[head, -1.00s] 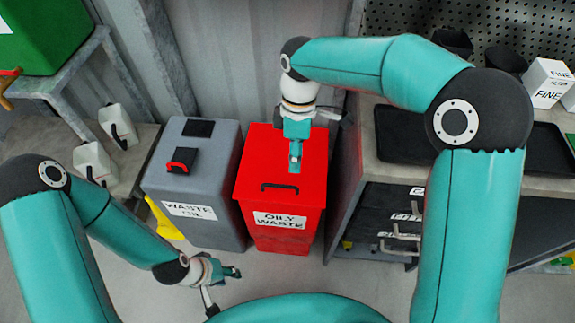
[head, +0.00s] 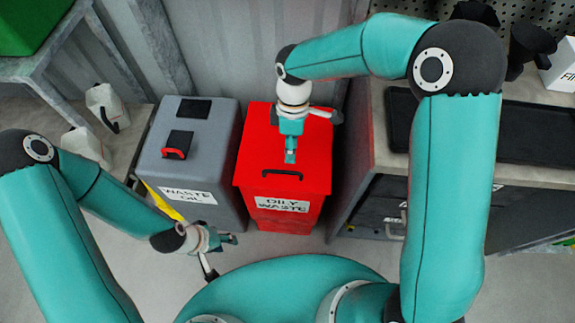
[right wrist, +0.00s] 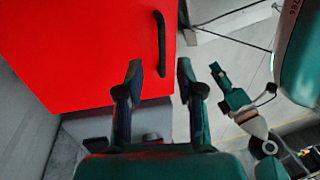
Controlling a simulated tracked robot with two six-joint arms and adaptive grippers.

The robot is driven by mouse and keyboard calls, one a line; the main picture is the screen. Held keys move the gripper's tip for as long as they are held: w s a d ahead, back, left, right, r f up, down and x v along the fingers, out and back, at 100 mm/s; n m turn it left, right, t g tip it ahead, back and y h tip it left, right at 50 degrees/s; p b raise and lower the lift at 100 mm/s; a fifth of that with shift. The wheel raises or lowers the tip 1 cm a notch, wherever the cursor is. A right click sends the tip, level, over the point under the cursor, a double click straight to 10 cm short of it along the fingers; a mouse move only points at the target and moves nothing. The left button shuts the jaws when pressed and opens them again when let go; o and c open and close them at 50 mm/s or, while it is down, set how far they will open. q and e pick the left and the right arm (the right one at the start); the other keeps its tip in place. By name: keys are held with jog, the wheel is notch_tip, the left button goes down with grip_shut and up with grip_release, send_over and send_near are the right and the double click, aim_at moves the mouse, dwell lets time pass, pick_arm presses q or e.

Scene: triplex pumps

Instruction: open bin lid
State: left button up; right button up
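The red bin labelled OILY WASTE (head: 284,217) stands on the floor with its flat red lid (head: 313,150) closed. A black bar handle (head: 282,173) sits near the lid's front edge, and it also shows in the right wrist view (right wrist: 160,43). My right gripper (head: 290,157) is over the lid, just behind the handle, pointing down. In the right wrist view my right gripper (right wrist: 158,72) has its two fingers apart with nothing between them; the handle appears just beyond the fingertips. My left gripper (head: 229,239) is low in front of the bins, away from them; its finger opening is unclear.
A grey WASTE OIL bin (head: 219,140) stands close on the left of the red bin. A workbench with drawers (head: 372,210) and a black tray (head: 540,138) is close on the right. A corrugated wall (head: 235,45) is behind. White jugs (head: 104,107) stand at left.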

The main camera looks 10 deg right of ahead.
send_over(290, 166)
jog(key=s, duration=0.3)
jog(key=f, duration=0.7)
jog(key=shift+a+f+b, duration=0.1)
jog(key=shift+a+b, duration=0.2)
grip_shut()
